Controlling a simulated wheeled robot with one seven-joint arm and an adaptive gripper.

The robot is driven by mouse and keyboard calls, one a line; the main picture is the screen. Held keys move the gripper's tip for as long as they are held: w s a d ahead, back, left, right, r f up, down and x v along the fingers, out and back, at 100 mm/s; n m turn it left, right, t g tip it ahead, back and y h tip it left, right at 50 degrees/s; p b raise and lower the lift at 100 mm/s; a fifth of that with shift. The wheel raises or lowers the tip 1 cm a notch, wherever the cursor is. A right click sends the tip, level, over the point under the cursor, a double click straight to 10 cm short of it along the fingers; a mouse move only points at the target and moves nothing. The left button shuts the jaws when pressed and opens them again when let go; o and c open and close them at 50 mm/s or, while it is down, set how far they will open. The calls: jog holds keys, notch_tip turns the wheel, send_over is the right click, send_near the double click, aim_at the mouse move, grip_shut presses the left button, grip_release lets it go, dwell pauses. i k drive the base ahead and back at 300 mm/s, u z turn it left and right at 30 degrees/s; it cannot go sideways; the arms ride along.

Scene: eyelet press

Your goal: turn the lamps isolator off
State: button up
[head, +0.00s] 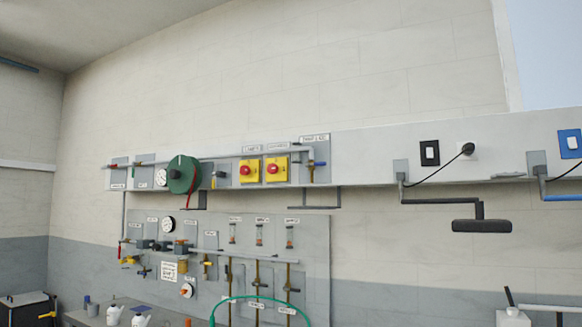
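Two yellow isolator plates with red rotary knobs sit side by side on the upper wall panel in the head view. The left isolator (250,170) has a small white label (252,149) above it that may read "LAMPS". The right isolator (277,169) has a label (277,146) too small to read surely. The knob positions are too small to tell. My gripper is not in view.
Left of the isolators are a green round wheel (183,174) and a white dial (161,178). A lower panel (318,250) carries valves, gauges and a green hose (262,298). A dark-ended bracket (481,225) juts out at right. A bench stands below.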

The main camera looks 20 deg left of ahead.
aim_at(245, 170)
jog(key=u, duration=0.35)
jog(key=i, duration=0.4)
jog(key=u, duration=0.4)
